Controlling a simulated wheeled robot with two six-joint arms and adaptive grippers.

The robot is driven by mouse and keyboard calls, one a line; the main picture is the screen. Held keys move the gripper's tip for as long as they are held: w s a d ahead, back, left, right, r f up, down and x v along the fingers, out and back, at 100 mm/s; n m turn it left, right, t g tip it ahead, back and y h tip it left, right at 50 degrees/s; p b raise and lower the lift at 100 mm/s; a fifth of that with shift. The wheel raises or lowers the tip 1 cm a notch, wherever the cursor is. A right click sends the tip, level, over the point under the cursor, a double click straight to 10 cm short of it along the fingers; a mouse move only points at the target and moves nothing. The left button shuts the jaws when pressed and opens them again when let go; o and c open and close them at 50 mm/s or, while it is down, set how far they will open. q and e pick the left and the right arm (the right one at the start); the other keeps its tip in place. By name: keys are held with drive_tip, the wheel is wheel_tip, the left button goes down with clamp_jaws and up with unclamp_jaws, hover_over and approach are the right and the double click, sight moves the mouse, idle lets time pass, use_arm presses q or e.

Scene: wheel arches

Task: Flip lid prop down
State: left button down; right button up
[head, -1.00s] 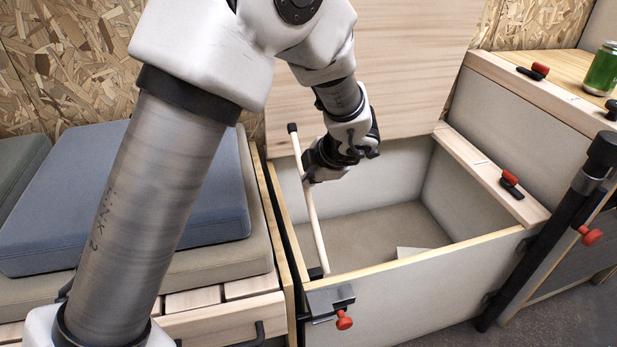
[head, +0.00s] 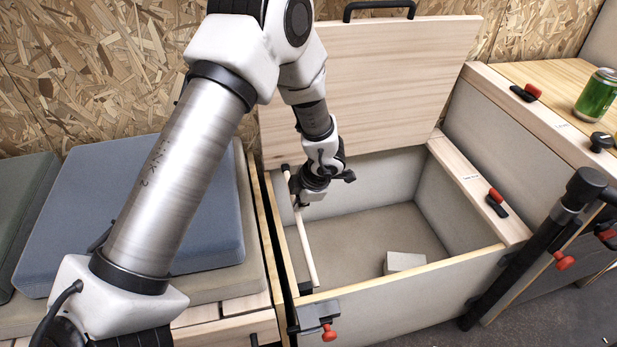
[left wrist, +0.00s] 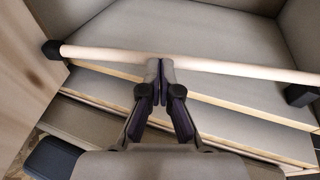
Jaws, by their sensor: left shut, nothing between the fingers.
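The lid prop (head: 307,248) is a pale wooden rod inside the open box, along its left wall. It slants down from a black-tipped far end to a black mount near the front left corner. My left gripper (head: 299,204) is shut and empty at the rod's upper part and hides some of it. In the left wrist view the rod (left wrist: 230,68) crosses the picture, with its black cap at left. The shut fingertips (left wrist: 160,64) overlap the rod; contact is hard to tell. The lid (head: 390,85) stands open, leaning back, with a black handle on its top edge.
The box holds a pale block (head: 404,262) on its floor. A red-knobbed latch (head: 318,315) is on the front left corner. A black post (head: 530,250) and a counter with a green can (head: 597,94) stand right.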

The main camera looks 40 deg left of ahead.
sight(298, 213)
use_arm(q)
drive_tip(key=x, duration=0.3)
drive_tip(key=p+x, duration=0.1)
drive_tip(key=shift+w+d+f, duration=0.2)
drive_tip(key=shift+w+f, duration=0.05)
drive_tip(key=shift+f, duration=0.45)
use_arm(e)
drive_tip(key=shift+r, duration=0.9)
use_arm(q)
drive_tip(key=shift+f, duration=0.1)
drive_tip(key=shift+s, duration=0.1)
